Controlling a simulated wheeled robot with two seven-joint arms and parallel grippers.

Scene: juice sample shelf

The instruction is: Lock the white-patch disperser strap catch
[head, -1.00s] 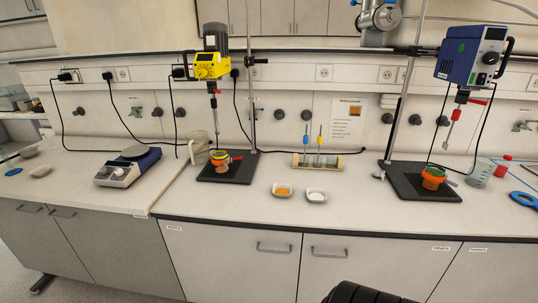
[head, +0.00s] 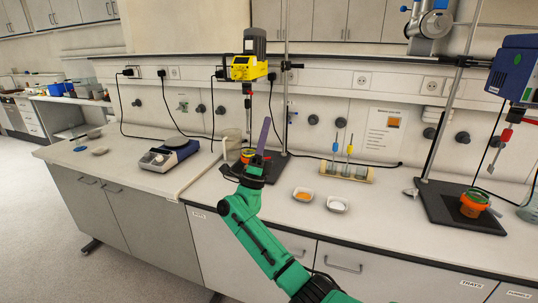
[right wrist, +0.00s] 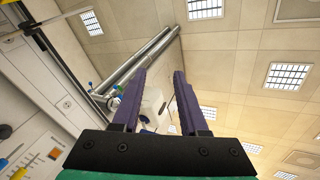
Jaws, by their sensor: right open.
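A yellow stirrer-like machine (head: 249,68) hangs on a stand at the left, above a small orange vessel (head: 246,155) on a black base. A blue machine (head: 514,70) stands at the right, above an orange vessel (head: 474,203) with a green part. I cannot make out a white patch or strap catch on either. My right gripper (head: 264,128), with purple fingers pointing up, is in front of the yellow machine's base and partly hides it. In the right wrist view its fingers (right wrist: 160,78) are apart with nothing between them. My left gripper is not in view.
Two small dishes, one with orange contents (head: 303,195) and one with white (head: 337,205), sit near the bench's front edge. Behind them is a rack (head: 347,172) with blue and yellow-topped items. A hotplate-like device (head: 168,154) stands left. Bench between dishes and blue machine's base is clear.

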